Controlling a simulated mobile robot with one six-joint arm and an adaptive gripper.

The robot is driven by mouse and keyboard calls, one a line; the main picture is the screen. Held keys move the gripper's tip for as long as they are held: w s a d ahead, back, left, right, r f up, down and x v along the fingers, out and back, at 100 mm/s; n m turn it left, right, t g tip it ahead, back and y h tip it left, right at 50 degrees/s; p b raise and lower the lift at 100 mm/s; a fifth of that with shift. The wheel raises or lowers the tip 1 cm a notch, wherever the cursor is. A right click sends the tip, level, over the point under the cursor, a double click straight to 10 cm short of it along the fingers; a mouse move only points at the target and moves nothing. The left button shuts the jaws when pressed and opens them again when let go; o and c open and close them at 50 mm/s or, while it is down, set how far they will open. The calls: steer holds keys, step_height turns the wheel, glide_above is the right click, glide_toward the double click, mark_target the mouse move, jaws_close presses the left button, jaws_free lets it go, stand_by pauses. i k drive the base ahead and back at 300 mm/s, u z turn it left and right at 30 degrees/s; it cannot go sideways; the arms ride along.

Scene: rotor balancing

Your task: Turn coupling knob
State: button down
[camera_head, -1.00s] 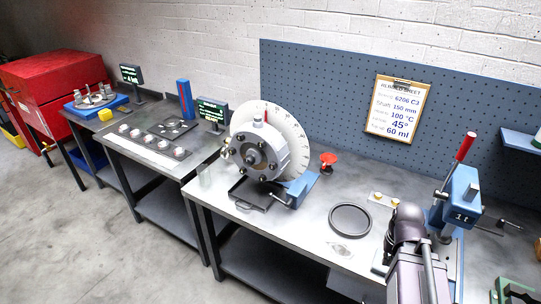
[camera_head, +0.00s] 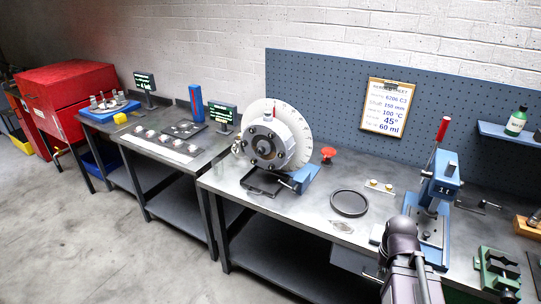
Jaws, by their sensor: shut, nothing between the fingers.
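The rotor unit, a grey round hub (camera_head: 267,148) with several dark bolts, stands on the middle bench in front of a white graduated disc (camera_head: 301,132). A small grey knob-like part (camera_head: 237,147) shows at the left edge of the disc. A red knob (camera_head: 328,153) stands on the bench just right of the disc. I cannot tell which of these is the coupling knob. Part of my arm rises at the bottom right, well apart from the rotor unit. My gripper cannot be made out.
A blue press (camera_head: 440,185) with a red-tipped lever stands right of the rotor unit. A black ring (camera_head: 349,203) lies on the bench between them. A green vise (camera_head: 498,270) is at the bottom right. A clipboard sheet (camera_head: 395,107) hangs on the pegboard. Open floor lies in front of the benches.

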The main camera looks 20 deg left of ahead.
mark_target(259, 151)
steer(key=z, duration=0.05)
steer(key=k, duration=1.25)
steer(key=u, duration=0.55)
steer(key=i, duration=1)
